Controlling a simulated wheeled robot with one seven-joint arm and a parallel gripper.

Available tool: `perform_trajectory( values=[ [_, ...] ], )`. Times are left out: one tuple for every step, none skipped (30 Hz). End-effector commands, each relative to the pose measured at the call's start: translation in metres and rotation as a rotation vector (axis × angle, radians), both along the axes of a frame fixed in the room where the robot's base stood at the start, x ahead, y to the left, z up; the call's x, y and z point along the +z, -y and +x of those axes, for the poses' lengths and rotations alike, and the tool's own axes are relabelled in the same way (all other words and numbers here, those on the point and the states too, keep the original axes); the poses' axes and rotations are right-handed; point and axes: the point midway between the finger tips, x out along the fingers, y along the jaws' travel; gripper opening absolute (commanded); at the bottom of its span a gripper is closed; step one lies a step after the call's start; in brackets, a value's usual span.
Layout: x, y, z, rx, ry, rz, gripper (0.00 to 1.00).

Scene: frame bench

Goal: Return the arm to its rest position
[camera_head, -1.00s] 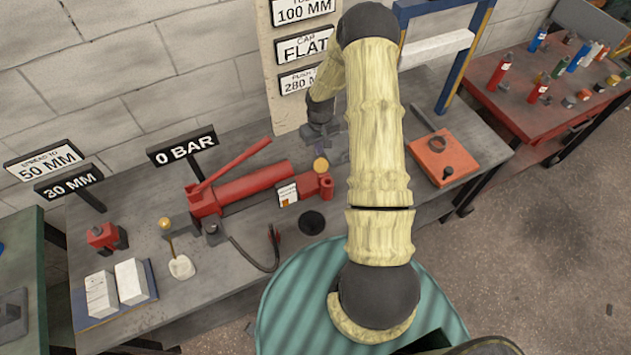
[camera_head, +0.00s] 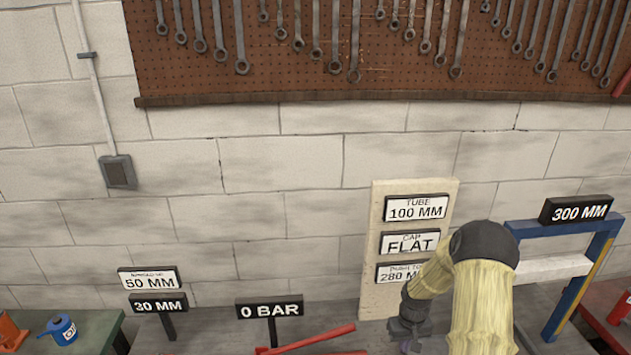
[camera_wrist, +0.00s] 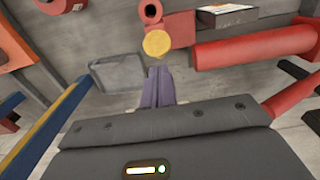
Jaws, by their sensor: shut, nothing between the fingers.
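My arm, in a pale yellow sleeve with black joints, rises at the lower right of the head view. My gripper (camera_head: 410,343) hangs beside the arm at the bottom edge there, partly cut off. In the wrist view my gripper (camera_wrist: 158,86) shows two purple-grey fingers closed together with nothing between them. Just beyond the fingertips is a round brass-coloured knob (camera_wrist: 157,43) by a red tool body (camera_wrist: 240,54). I cannot tell whether the fingers touch anything.
The grey bench (camera_head: 215,335) shows only at the bottom of the head view, with a red handle (camera_head: 312,338) and a 0 BAR sign (camera_head: 270,308). A blue frame (camera_head: 580,292) stands right of the arm. Wrenches hang on a brown pegboard (camera_head: 290,62) above.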

Motion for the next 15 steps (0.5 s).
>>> perform_trajectory(
  values=[
    [0.013, -0.006, -0.001, 0.006, 0.008, -0.007, 0.0],
    [0.02, -0.009, -0.003, 0.009, 0.011, -0.01, 0.0],
    [0.031, -0.014, -0.006, 0.013, 0.017, -0.014, 0.0],
    [0.04, -0.018, -0.009, 0.014, 0.022, -0.018, 0.0],
    [0.049, -0.023, -0.012, 0.017, 0.026, -0.022, 0.0],
    [0.061, -0.028, -0.017, 0.018, 0.034, -0.026, 0.0],
    [0.069, -0.033, -0.021, 0.021, 0.039, -0.029, 0.0],
    [0.078, -0.037, -0.025, 0.02, 0.044, -0.031, 0.0],
    [0.089, -0.043, -0.031, 0.021, 0.052, -0.035, 0.0],
    [0.097, -0.047, -0.035, 0.02, 0.058, -0.037, 0.0],
    [0.105, -0.051, -0.04, 0.02, 0.064, -0.039, 0.0],
    [0.115, -0.057, -0.047, 0.019, 0.074, -0.041, 0.0],
    [0.123, -0.061, -0.053, 0.018, 0.079, -0.042, 0.0],
    [0.13, -0.065, -0.058, 0.017, 0.086, -0.043, 0.0],
    [0.14, -0.07, -0.066, 0.016, 0.095, -0.043, 0.0]
  ],
)
